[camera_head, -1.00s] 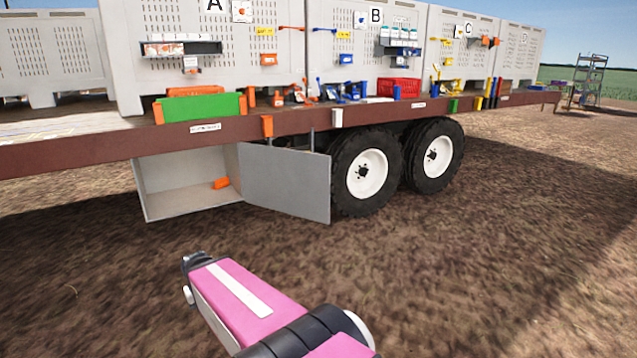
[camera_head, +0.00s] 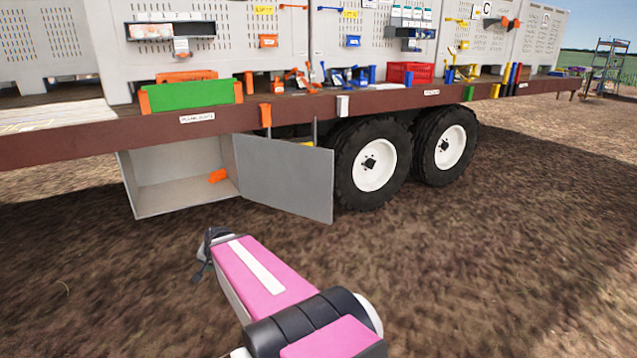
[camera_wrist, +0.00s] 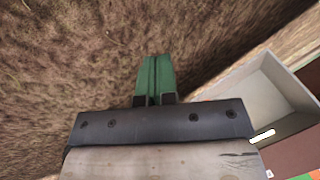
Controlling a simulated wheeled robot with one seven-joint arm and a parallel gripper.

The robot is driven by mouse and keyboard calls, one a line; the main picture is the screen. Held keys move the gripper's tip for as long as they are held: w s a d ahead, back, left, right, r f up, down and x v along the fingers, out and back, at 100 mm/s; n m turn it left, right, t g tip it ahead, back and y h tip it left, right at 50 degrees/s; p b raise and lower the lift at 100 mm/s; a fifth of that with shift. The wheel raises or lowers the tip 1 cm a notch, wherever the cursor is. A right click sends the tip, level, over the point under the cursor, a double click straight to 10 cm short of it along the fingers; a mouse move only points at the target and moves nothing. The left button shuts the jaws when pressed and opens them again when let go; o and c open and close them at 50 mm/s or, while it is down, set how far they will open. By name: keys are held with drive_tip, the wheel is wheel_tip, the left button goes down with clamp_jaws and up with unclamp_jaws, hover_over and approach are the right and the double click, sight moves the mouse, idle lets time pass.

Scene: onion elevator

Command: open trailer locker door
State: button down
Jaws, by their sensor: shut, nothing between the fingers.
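The grey trailer locker (camera_head: 180,183) hangs under the trailer bed at the left. Its grey door (camera_head: 288,178) stands wide open, swung out to the right in front of the wheels. An orange object (camera_head: 218,176) lies inside the locker. The locker also shows at the right in the wrist view (camera_wrist: 250,100). My gripper (camera_wrist: 154,62) has its green fingers shut together with nothing between them, over bare soil. In the head view my pink arm reaches in from the bottom, apart from the door; the fingers are hard to make out there.
The brown trailer edge (camera_head: 205,124) runs above the locker. Two black wheels (camera_head: 373,164) stand just right of the door. Bins, a green panel (camera_head: 190,94) and tools sit on the bed. Open soil lies in front.

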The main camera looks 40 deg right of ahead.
drive_tip(key=w+d+r+m+t+h, duration=0.1)
drive_tip(key=w+d+r+m+t, duration=0.2)
drive_tip(key=w+d+m+t, duration=0.4)
drive_tip(key=m+g+h, duration=0.5)
drive_tip(key=m+h, duration=1.2)
drive_tip(key=m, duration=1.8)
approach(320, 180)
drive_tip(key=x, duration=0.7)
drive_tip(key=shift+d, duration=0.25)
